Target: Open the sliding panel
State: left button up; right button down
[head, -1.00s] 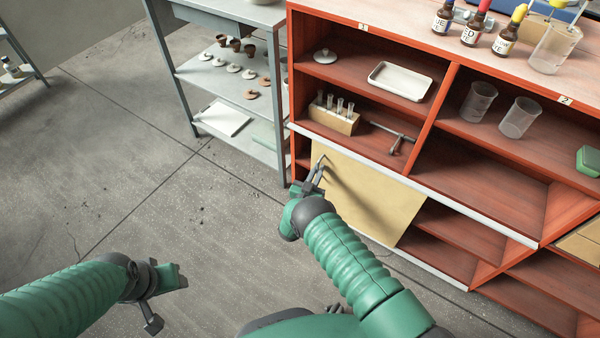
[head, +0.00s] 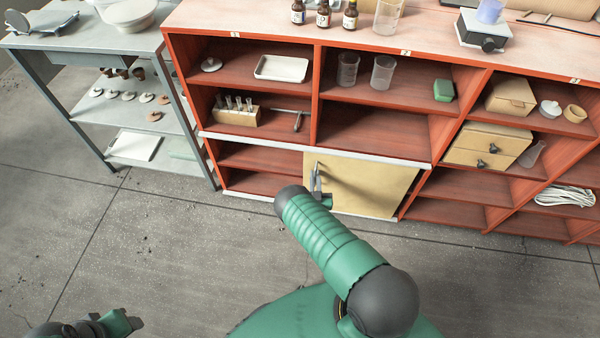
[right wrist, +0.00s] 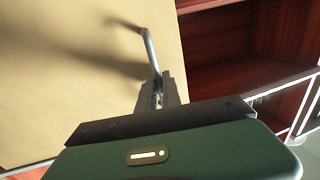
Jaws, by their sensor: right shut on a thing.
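The tan sliding panel (head: 372,187) sits in the lower front of the red shelf unit, between two pale rails. It covers the right part of this bay, and the red compartments to its left (head: 252,160) stand uncovered. A grey bar handle (head: 316,174) is on the panel near its left edge. My right gripper (head: 318,190) is at this handle. In the right wrist view my right gripper (right wrist: 159,90) is shut on the handle (right wrist: 149,45), with the panel (right wrist: 80,70) beyond. My left gripper (head: 118,322) is low at the left, far from the panel; its jaws are unclear.
Bottles (head: 322,14) and a beaker (head: 388,18) stand on the shelf unit's top. A wooden tube rack (head: 236,116), a white tray (head: 281,68) and beakers (head: 383,72) are on upper shelves. A grey table (head: 80,35) stands left. The floor (head: 170,240) in front is clear.

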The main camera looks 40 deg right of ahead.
jog(key=shift+s+d, duration=0.35)
jog(key=shift+s, duration=0.1)
jog(key=c, duration=1.8)
grip_release()
jog(key=shift+f, duration=0.1)
